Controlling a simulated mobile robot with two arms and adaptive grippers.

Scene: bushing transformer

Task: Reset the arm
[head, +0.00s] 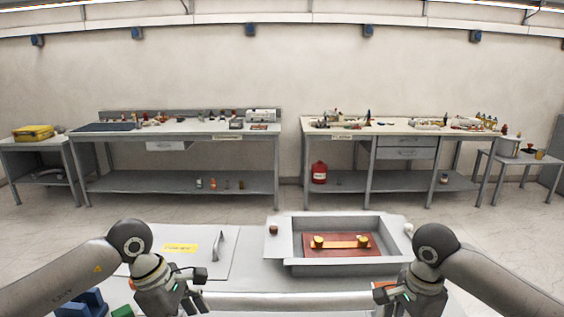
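My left arm comes in from the left and bends at its wrist joint, with its gripper (192,290) low in the picture over the near worktable. My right arm comes in from the right in a similar pose, with its gripper (392,293) at the lower right. The fingers of both grippers are small and partly hidden, so their opening does not show clearly. A pale rounded bar (290,301) spans the space between the grippers; I cannot tell whether either touches it.
A grey open tray (282,246) holds a red-brown board (345,252) with a gold part (340,242). A flat panel (140,240) with a handle (218,245) lies left. Blue (88,303) and green (122,311) pieces sit lower left. Cluttered benches stand behind open floor.

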